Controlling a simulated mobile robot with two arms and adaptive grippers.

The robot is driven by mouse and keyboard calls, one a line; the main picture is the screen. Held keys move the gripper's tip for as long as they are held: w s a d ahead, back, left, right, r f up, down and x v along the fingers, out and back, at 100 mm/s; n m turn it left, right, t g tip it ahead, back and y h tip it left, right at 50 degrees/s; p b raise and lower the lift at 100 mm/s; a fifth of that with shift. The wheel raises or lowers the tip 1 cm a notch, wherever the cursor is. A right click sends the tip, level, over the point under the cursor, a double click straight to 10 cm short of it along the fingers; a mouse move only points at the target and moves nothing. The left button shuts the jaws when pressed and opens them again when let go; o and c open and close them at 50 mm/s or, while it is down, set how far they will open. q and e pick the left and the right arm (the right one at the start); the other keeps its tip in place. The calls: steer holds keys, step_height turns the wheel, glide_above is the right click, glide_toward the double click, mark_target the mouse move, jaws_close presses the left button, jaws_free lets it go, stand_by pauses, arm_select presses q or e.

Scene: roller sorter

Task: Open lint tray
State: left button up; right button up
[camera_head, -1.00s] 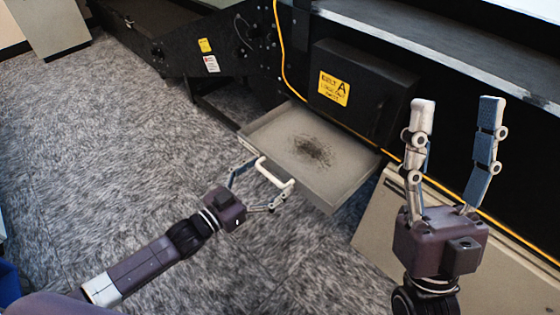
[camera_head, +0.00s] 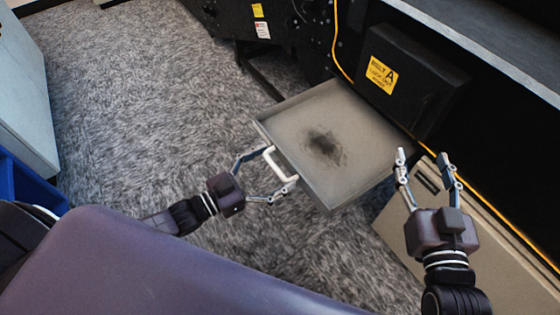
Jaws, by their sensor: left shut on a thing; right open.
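The lint tray (camera_head: 365,130) is a shallow grey tray, pulled out from below the black machine, with a patch of dark lint (camera_head: 325,147) on its floor. Its white handle (camera_head: 277,166) is on the front side, facing left. My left gripper (camera_head: 277,170) is at the handle, its fingers on either side of it and shut on it. My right gripper (camera_head: 425,157) is open and empty, pointing up, to the right of the tray. The tray's far end at the machine is partly in shadow.
A black box with a yellow label (camera_head: 381,75) sits above the tray. A beige panel (camera_head: 440,240) lies at the lower right, beside a yellow cable. A blue bin (camera_head: 28,190) and a pale cabinet (camera_head: 22,90) stand at the left. Carpet (camera_head: 140,100) left of the tray is clear.

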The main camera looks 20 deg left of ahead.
arm_select(q)
steer(key=shift+s, duration=0.2)
steer(key=shift+d, duration=0.1)
steer(key=o, duration=1.4)
steer(key=v, duration=1.2)
